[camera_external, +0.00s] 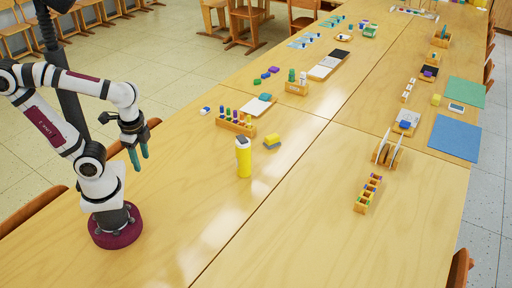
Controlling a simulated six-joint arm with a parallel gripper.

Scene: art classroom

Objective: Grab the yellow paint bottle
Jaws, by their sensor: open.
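A yellow bottle (244,162) with a white top and a dark cap stands upright on the wooden table. It is the only yellow bottle that I can make out. My gripper (139,157) hangs in the air at the left with its teal fingers pointing down. It is open and empty. It is well to the left of the bottle and does not touch it.
A wooden rack (236,125) with several small bottles stands just behind the yellow bottle. A yellow and grey block (272,141) lies to its right. A wooden holder (367,194) stands farther right. The table (290,235) is clear in front of the bottle.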

